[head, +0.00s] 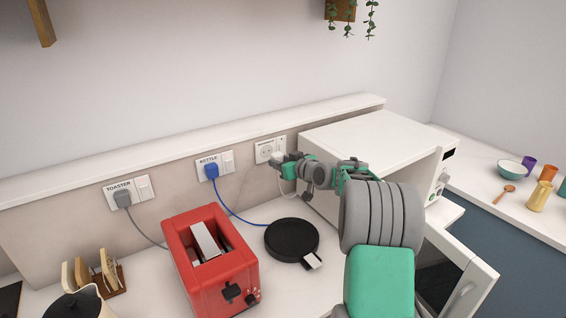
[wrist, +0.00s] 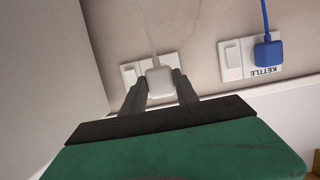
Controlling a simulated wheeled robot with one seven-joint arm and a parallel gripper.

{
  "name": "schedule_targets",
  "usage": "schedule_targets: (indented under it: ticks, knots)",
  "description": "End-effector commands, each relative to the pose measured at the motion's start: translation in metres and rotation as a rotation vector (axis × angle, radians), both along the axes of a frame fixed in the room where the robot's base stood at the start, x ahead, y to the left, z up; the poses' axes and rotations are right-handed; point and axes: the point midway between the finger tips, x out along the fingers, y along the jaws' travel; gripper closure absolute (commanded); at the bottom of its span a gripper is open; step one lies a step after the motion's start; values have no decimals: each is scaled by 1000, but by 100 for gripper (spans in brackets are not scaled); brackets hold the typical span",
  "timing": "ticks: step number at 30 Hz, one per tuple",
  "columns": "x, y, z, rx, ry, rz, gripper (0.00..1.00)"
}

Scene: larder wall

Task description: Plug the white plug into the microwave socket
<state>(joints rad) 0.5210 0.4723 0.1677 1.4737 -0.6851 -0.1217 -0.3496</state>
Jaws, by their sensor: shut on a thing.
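The microwave socket (head: 265,151) is a white plate on the backsplash, right of the kettle socket. Its round face shows bare in the head view. My gripper (head: 281,159) is shut on the white plug (head: 277,157), just to the right of that face, close to the wall and seemingly a little off it. In the wrist view the white plug (wrist: 159,83) sits between the two fingertips of my gripper (wrist: 160,92), over the socket plate (wrist: 130,74) and hiding its middle. Its white cord runs up in that picture.
The white microwave (head: 375,150) stands right of the socket, its door (head: 455,275) open. A blue plug (head: 211,171) fills the kettle socket, a grey plug (head: 123,199) the toaster socket. A red toaster (head: 210,260) and black round base (head: 292,240) stand on the counter.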

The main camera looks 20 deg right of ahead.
Motion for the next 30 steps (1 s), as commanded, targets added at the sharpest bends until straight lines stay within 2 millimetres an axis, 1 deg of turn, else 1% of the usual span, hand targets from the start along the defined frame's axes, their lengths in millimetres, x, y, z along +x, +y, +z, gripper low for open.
schedule_targets:
  ticks: [1, 9, 13, 18, 30]
  knots:
    - [5, 1, 2, 1, 1, 1, 100]
    - [31, 5, 3, -1, 1, -2, 100]
    - [40, 6, 2, 0, 0, -2, 100]
    - [44, 7, 0, 1, 1, -2, 100]
    - [44, 7, 0, 0, 1, -3, 100]
